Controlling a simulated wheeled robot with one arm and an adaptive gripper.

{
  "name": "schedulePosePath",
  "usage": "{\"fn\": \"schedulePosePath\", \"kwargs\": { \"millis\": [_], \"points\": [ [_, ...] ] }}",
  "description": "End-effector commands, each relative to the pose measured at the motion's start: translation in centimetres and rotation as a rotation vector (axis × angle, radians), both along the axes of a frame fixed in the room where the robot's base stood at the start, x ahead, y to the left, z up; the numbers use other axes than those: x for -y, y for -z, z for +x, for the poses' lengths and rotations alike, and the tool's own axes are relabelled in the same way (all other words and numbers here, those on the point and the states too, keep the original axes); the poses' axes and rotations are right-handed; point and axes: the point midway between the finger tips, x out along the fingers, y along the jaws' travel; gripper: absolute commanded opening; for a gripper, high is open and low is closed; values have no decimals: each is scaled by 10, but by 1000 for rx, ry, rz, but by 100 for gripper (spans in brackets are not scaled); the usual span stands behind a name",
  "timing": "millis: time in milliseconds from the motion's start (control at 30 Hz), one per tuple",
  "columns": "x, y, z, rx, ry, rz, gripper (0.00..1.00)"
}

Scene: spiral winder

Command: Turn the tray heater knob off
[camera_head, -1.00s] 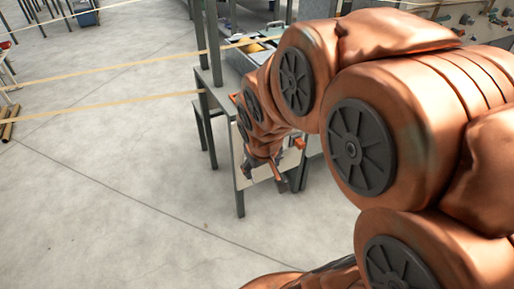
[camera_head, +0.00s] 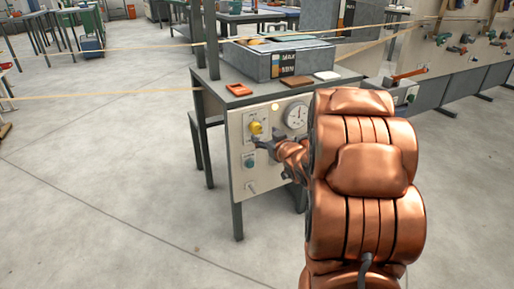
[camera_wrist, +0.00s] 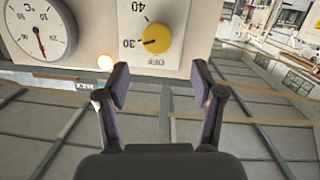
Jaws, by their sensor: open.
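The tray heater knob (camera_head: 256,127) is round and yellow, on the pale front panel (camera_head: 240,181) below the bench top. In the wrist view the knob (camera_wrist: 158,38) shows at the top with its dark pointer mark toward 30; the OFF mark sits below it in the picture. My gripper (camera_head: 264,142) is just beside the knob in the head view, partly hidden by my arm. In the wrist view my gripper (camera_wrist: 162,84) is open and empty, its two fingertips apart. The knob lies beyond the tips, with no visible contact.
A °C gauge (camera_head: 295,115) and lit lamp (camera_head: 275,106) are near the knob. A teal button (camera_head: 249,162) and a toggle (camera_head: 251,187) are lower on the panel. A grey box (camera_head: 275,60) and orange tray (camera_head: 239,89) stand on the bench. The floor left is clear.

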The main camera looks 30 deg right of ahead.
Motion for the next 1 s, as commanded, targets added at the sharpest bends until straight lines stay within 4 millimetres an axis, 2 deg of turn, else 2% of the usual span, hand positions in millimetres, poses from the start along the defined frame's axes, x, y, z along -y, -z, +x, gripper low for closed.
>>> {"fn": "schedulePosePath", "kwargs": {
  "millis": [33,367,467,800,1000],
  "points": [
    [5,19,0,35,-9,9,67],
    [10,23,4,167,-55,27,67],
    [10,23,12,170,-57,26,67],
    [13,24,55,167,-56,26,67],
    [15,23,72,168,-56,25,67]
  ]
}}
